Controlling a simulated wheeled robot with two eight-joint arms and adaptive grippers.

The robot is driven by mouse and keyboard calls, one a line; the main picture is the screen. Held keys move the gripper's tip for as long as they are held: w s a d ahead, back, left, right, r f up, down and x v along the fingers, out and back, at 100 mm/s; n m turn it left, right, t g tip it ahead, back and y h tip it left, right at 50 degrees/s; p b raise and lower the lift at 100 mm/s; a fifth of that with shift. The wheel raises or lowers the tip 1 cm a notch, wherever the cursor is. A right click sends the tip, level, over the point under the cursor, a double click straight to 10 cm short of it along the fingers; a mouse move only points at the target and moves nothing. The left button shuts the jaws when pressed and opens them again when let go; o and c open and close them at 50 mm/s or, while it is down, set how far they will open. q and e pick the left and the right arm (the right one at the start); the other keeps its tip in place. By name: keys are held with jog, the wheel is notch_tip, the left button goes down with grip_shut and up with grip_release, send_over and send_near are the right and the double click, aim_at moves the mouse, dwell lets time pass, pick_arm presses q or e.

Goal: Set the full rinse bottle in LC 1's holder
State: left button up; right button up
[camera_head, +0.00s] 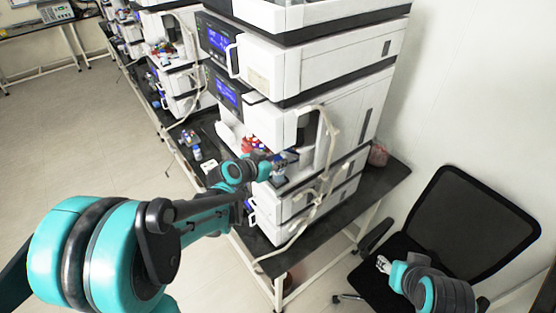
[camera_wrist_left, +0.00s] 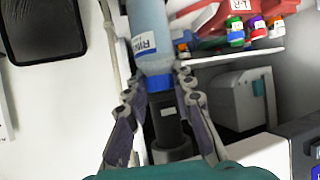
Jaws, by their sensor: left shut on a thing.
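The rinse bottle (camera_wrist_left: 150,35) is translucent pale blue with a blue cap (camera_wrist_left: 160,82) and a partly visible blue-lettered label. My left gripper (camera_wrist_left: 158,86) has its fingers shut on either side of the cap. In the head view my left gripper (camera_head: 277,167) is at the opening in the front of the near LC stack (camera_head: 325,135), with the pale blue bottle (camera_head: 281,172) small and partly covered there. I cannot make out the holder or whether the bottle touches it. My right gripper (camera_head: 383,264) is in front of the chair, away from the stack; its jaw opening is unclear.
A red tray (camera_head: 247,146) with colour-capped bottles is close to the left gripper; the bottles (camera_wrist_left: 236,32) also show in the wrist view. Pale tubing (camera_head: 331,130) hangs down the stack front. Small bottles (camera_head: 196,153) stand on the dark bench. A black chair (camera_head: 465,220) is at right.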

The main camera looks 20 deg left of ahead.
pick_arm(q)
jog(key=shift+f+b, duration=0.5)
jog(key=shift+f, duration=0.1)
dwell(0.3)
jog(key=o, duration=1)
jog(key=shift+r, duration=0.1)
jog(key=v, duration=1.2)
jog(key=s+d+f+n+g+y+b, duration=0.1)
jog(key=s+f+b, duration=0.4)
jog(key=f+b, duration=0.2)
jog(key=s+d+f+n+g+y+b, duration=0.1)
jog(key=s+f+b, duration=0.4)
jog(key=f, duration=0.6)
jog(key=s+d+f+n+g+y+b, duration=0.1)
jog(key=s+f+n+g+y+b, duration=0.1)
jog(key=s+f+b, duration=0.4)
jog(key=shift+d+f+b, duration=0.2)
jog(key=shift+f+b, duration=1.8)
jog(key=shift+f, duration=0.15)
